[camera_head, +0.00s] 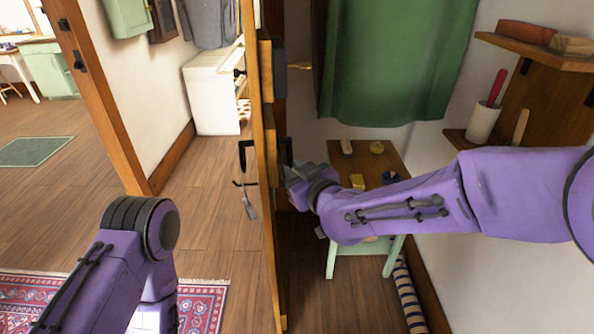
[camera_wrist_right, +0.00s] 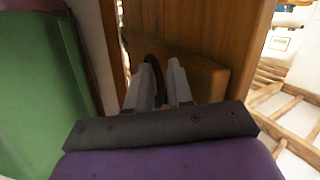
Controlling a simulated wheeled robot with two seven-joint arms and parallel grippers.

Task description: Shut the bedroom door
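The wooden bedroom door (camera_head: 266,190) stands nearly edge-on to me in the head view, swung out from the frame. A black handle (camera_head: 243,155) shows on its left face, and another black handle (camera_head: 287,150) is on its right face. My right gripper (camera_head: 289,172) is at the right-face handle. In the right wrist view, the fingers (camera_wrist_right: 162,82) are close together with the curved black handle (camera_wrist_right: 155,72) between them, in front of the door's wood (camera_wrist_right: 205,35). My left arm shows at the lower left; its gripper is out of view.
A wooden door post (camera_head: 98,90) stands left of the door, with a clear wood floor (camera_head: 195,185) between. A small green-legged table (camera_head: 333,262) with several items stands right of the door. A patterned rug (camera_head: 203,300) lies at the lower left, and a green curtain (camera_head: 395,60) hangs behind.

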